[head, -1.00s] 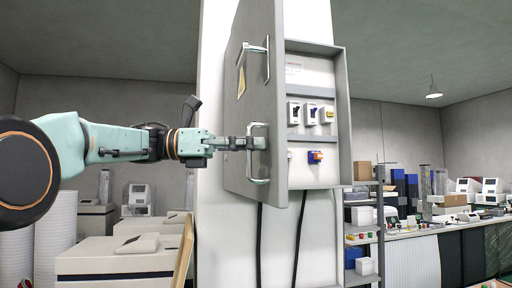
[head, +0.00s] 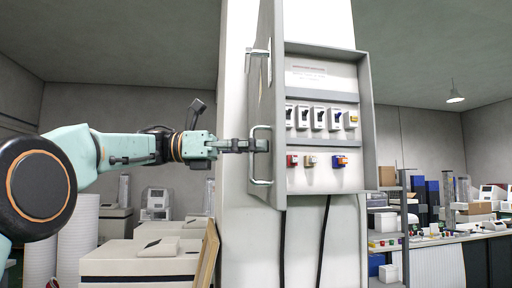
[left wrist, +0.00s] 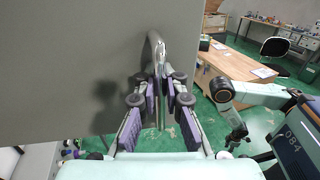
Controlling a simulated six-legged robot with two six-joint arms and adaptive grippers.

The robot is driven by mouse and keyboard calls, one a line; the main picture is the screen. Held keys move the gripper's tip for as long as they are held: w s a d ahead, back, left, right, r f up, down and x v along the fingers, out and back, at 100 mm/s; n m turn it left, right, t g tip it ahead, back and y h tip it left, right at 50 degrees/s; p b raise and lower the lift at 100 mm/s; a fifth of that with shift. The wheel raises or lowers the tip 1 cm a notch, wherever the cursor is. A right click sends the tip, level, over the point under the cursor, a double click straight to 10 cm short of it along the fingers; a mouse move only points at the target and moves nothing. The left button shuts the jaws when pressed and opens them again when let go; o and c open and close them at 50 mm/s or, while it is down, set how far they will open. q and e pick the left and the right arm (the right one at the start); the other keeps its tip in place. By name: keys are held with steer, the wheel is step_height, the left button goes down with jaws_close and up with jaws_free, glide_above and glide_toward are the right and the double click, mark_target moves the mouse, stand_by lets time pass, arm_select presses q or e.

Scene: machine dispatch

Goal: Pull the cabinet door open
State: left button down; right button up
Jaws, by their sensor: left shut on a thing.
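The grey cabinet door (head: 268,95) stands open and is seen nearly edge-on in the head view. In the left wrist view, the purple-padded fingers of the left gripper (left wrist: 161,88) close around the handle bar (left wrist: 160,55), beside the flat door panel (left wrist: 75,60). The open cabinet (head: 367,125) shows rows of switches inside. Part of my right arm shows in the left wrist view; its jaws are too unclear to judge.
The cabinet is on a white column (head: 235,230), with two black cables (head: 283,245) hanging below. White machines (head: 140,262) stand at the lower left. A shelf rack (head: 404,225) and a long bench with equipment are at the right. A wooden table (left wrist: 235,80) shows in the left wrist view.

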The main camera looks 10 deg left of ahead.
arm_select(q)
steer(key=shift+w+d, duration=0.1)
steer(key=shift+d, duration=0.35)
steer(key=c, duration=1.7)
jaws_free()
steer(key=shift+a, duration=0.3)
steer(key=shift+a, duration=0.1)
steer(key=shift+a, duration=0.3)
steer(key=a, duration=0.4)
steer(key=s+a, duration=0.1)
steer(key=a, duration=0.1)
steer(key=shift+a, duration=0.25)
steer(key=shift+a+f, duration=0.1)
steer(key=shift+a, duration=0.1)
